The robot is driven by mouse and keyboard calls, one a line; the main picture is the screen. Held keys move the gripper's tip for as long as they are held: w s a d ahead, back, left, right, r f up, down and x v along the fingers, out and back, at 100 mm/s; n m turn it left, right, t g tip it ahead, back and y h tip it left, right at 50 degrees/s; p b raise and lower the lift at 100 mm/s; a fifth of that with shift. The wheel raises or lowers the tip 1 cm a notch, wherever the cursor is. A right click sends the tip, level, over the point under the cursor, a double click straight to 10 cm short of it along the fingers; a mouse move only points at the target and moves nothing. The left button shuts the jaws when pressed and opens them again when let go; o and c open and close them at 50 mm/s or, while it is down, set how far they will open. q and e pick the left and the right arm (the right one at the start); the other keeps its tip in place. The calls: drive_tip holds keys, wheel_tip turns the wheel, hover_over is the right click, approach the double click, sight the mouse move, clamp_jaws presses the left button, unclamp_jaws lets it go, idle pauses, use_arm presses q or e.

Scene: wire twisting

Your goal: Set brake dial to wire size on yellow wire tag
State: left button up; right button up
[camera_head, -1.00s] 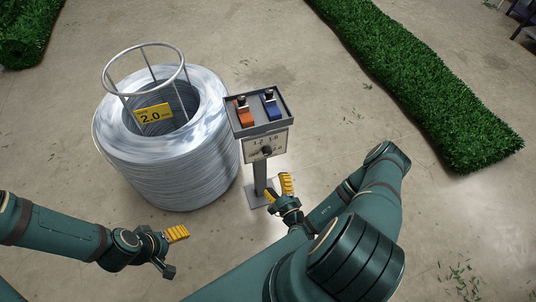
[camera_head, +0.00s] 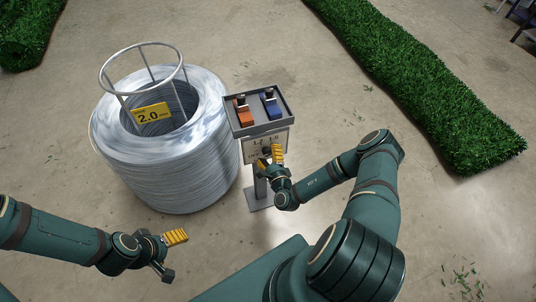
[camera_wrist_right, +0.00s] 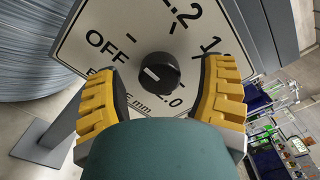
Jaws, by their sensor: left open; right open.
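The yellow wire tag (camera_head: 151,113) hangs at the wire coil's centre and reads 2.0. The brake dial plate (camera_head: 276,141) is on the stand's front; in the right wrist view its black knob (camera_wrist_right: 158,73) has a white mark facing the upper left, toward the OFF side. I read OFF, 1.2, part of a further label starting with 1, and a partly hidden label ending in .0. My right gripper (camera_head: 270,159) is open before the dial, its yellow fingers on either side of the knob, apart from it. My left gripper (camera_head: 170,252) is open and empty at lower left.
The silver wire coil (camera_head: 165,165) with its ring frame stands left of the dial stand. A tray (camera_head: 260,127) on the stand holds an orange-handled tool (camera_head: 243,112) and a blue-handled tool (camera_head: 270,105). Green hedge strips (camera_head: 430,95) lie beyond; the concrete floor is open.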

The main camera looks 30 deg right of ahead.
drive_tip(key=shift+w, duration=0.25)
drive_tip(key=c, duration=1.2)
clamp_jaws()
